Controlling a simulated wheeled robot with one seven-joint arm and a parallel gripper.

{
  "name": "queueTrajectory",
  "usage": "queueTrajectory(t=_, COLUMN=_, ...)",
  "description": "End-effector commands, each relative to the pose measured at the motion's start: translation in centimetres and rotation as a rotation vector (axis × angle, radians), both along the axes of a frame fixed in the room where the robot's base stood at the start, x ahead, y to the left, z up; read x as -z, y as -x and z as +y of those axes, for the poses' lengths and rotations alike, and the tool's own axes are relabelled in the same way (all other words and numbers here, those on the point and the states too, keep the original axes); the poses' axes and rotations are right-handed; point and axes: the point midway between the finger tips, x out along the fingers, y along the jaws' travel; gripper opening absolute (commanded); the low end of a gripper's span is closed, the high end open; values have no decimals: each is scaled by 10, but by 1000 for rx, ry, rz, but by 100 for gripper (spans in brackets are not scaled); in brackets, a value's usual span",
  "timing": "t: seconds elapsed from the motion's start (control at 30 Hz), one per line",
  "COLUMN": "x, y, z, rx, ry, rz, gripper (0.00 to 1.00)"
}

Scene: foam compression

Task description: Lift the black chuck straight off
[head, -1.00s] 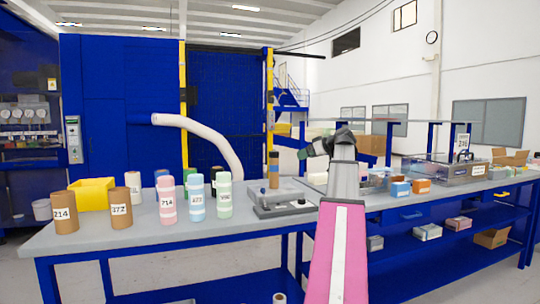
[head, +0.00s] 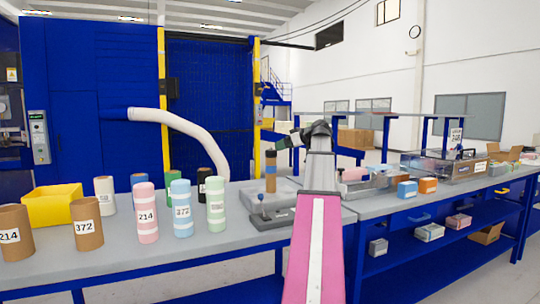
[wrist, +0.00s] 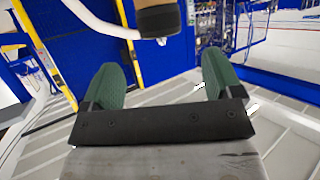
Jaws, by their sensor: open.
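The cylinder stands at the grey metal fixture on the bench. In the wrist view the black chuck (wrist: 158,22) and part of the tan body show at the top edge, beyond the fingertips. My gripper (head: 285,143) is just right of and slightly above the chuck in the head view. Its green fingers are spread in the wrist view (wrist: 160,75), with nothing between them.
A low fixture with a lever (head: 270,215) sits in front of the cylinder. Left are pink (head: 146,212), blue (head: 181,208) and green (head: 215,200) foam rolls, brown tubes (head: 86,223) and a yellow bin (head: 52,205). A white hose (head: 180,122) arches behind. Boxes stand right.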

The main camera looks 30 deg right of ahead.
Motion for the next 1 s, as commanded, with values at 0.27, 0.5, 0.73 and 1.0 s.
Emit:
queueTrajectory(t=0.27, x=12, y=-24, z=14, rx=-1, ry=0, rz=0, gripper=85)
queueTrajectory(t=0.5, x=25, y=-41, z=25, rx=-1, ry=0, rz=1, gripper=85)
queueTrajectory(t=0.73, x=36, y=-62, z=37, rx=-1, ry=0, rz=1, gripper=85)
queueTrajectory(t=1.0, x=36, y=-62, z=37, rx=0, ry=0, rz=0, gripper=66)
